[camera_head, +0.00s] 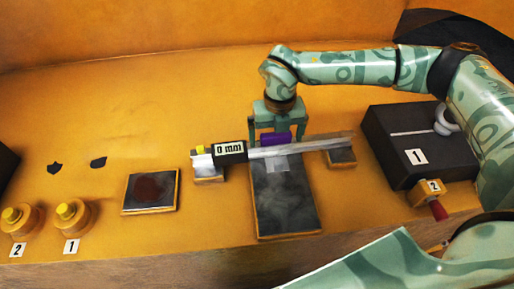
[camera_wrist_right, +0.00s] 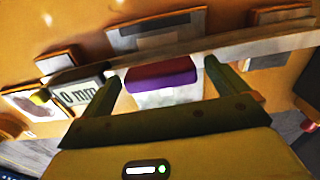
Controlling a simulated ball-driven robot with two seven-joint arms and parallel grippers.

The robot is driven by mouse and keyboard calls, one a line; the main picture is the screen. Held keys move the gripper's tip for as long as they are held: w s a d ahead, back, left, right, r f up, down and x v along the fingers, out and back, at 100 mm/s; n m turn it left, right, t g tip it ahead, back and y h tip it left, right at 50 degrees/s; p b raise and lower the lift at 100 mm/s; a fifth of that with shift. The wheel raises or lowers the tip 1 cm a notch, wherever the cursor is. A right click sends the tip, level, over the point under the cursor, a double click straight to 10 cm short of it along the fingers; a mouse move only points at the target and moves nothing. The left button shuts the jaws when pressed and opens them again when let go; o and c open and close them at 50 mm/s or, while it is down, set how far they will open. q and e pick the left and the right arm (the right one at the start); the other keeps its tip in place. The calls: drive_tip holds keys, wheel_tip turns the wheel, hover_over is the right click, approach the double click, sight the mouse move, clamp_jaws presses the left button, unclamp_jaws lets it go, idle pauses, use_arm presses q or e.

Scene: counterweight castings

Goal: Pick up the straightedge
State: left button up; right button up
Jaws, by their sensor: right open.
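The straightedge (camera_head: 315,146) is a long silver bar with a purple grip (camera_head: 276,138) and a dark block marked "0 mm" (camera_head: 230,151) toward its left end. It lies slightly slanted, with its ends over two small dark pads and its middle across a larger dark plate. My right gripper (camera_head: 278,134) is open at the bar, with its fingers on either side of the purple grip. In the right wrist view the fingertips (camera_wrist_right: 162,73) stand apart from the grip (camera_wrist_right: 162,74), with gaps on both sides. My left gripper is not in view.
The dark plate (camera_head: 285,210) is wood-edged. Left of it lie a plate with a reddish patch (camera_head: 150,190) and two yellow-topped knobs (camera_head: 72,212). A black box marked "1" (camera_head: 425,150) and a wooden block marked "2" (camera_head: 440,192) stand at right.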

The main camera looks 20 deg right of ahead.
drive_tip(key=c, duration=1.5)
drive_tip(key=shift+r, duration=0.5)
wheel_tip(320, 180, up, 2)
drive_tip(key=shift+w+r, duration=0.1)
drive_tip(key=shift+r, duration=0.15)
drive_tip(key=s+a+r, duration=0.9)
drive_tip(key=a, duration=0.1)
drive_tip(key=shift+s+a+r, duration=0.15)
drive_tip(key=shift+a+r, duration=0.2)
